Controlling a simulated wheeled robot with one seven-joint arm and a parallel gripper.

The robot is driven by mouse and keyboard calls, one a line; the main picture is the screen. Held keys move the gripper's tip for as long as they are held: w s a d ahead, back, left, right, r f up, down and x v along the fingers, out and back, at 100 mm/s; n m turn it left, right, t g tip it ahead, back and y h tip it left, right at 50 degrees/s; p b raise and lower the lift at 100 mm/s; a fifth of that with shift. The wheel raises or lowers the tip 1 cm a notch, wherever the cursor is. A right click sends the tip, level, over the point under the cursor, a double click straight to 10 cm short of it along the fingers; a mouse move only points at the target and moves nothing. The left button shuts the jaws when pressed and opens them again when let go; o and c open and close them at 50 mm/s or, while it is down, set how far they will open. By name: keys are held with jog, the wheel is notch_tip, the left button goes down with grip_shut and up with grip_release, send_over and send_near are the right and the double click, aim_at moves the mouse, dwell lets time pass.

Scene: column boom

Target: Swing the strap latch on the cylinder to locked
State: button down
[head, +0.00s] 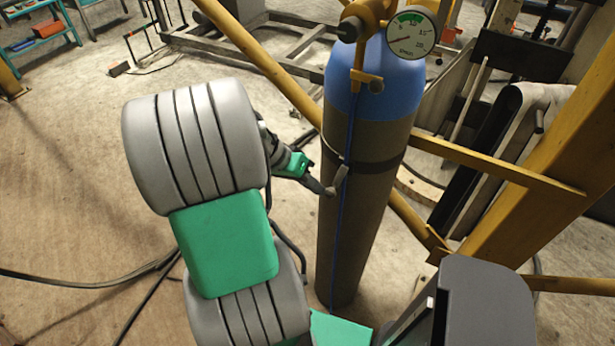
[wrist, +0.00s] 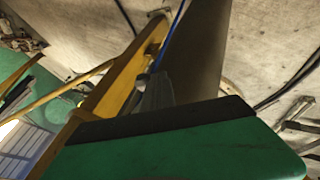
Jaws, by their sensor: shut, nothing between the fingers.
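The gas cylinder (head: 352,235) stands upright, with a dark brown body and a blue top. A dark strap (head: 385,165) wraps around its middle. The small grey strap latch (head: 341,177) is at the front left of the strap and tilts up to the right. My gripper (head: 328,190) is shut and empty, its tips right at the latch's lower end; I cannot tell whether they touch. In the wrist view the gripper (wrist: 153,90) points at the cylinder (wrist: 200,45), and the latch is not clearly seen there.
A pressure gauge (head: 411,34) and brass valve (head: 368,15) top the cylinder. A thin blue hose (head: 348,130) runs down its front, near the latch. Yellow frame beams (head: 500,167) pass behind and to the right. Cables (head: 90,285) lie on the open floor at left.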

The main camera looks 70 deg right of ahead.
jog(key=shift+s+f, duration=0.3)
jog(key=shift+s, duration=0.1)
dwell(0.3)
